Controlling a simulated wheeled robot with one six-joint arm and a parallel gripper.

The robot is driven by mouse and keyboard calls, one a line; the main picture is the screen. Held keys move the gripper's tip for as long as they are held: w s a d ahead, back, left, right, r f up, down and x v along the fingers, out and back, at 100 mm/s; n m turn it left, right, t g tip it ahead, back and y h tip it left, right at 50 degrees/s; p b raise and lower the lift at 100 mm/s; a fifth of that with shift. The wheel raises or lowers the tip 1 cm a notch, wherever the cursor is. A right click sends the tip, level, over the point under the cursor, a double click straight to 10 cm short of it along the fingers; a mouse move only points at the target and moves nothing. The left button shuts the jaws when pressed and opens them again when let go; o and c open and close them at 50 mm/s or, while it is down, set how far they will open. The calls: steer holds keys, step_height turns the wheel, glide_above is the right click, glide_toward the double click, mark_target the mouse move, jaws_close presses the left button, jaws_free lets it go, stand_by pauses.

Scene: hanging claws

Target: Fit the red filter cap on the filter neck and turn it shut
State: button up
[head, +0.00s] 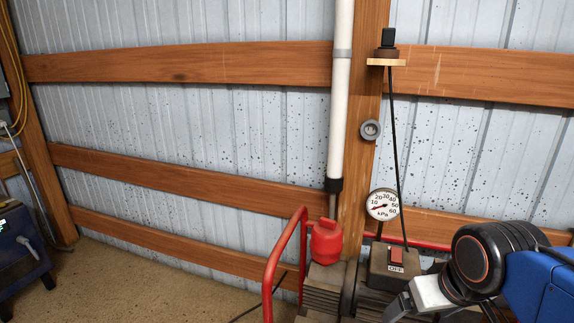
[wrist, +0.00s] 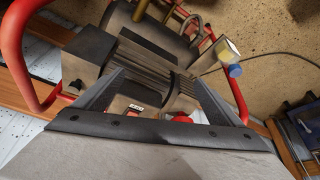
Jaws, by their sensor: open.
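The red filter cap (head: 326,242) is a domed red piece with a narrower top. It stands upright on the finned grey pump (head: 322,290) in the head view, and whatever neck lies under it is hidden. A red piece (wrist: 182,117), probably the cap, peeks out between my fingers near the palm in the wrist view. My gripper (head: 398,306) is at the lower right in the head view, to the right of the cap and lower in the picture. In the wrist view my gripper (wrist: 160,80) is open, its fingers spread across the pump without holding anything.
A red tube handle (head: 286,262) curves up left of the cap. A switch box (head: 396,264) with a red switch and a dial gauge (head: 383,204) stand to its right. A thin black cable (head: 397,150) runs up to a small shelf (head: 386,62).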

steer(key=w+a+r+n+g, duration=0.1)
steer(key=w+a+r+n, duration=0.1)
steer(key=w+r+n, duration=0.4)
steer(key=w+a+r+n+g, duration=0.1)
steer(key=w+a+r, duration=0.15)
steer(key=w, duration=0.65)
step_height(320, 180, up, 3)
steer(key=n+g, duration=0.3)
steer(key=n, duration=0.5)
glide_above(327, 242)
steer(key=w+d, duration=0.2)
steer(key=w, duration=0.2)
steer(key=shift+s+a+r, duration=0.1)
steer(key=shift+s+a, duration=0.05)
steer(key=shift+s, duration=0.1)
steer(key=shift+w+a, duration=0.3)
steer(key=shift+w, duration=0.15)
step_height(327, 242, down, 17)
steer(key=shift+s+f, duration=0.1)
steer(key=shift+f, duration=0.1)
steer(key=c, duration=1.5)
steer(key=o, duration=1.1)
steer(key=shift+m, duration=0.4)
steer(key=shift+c, duration=0.2)
steer(key=o, duration=0.7)
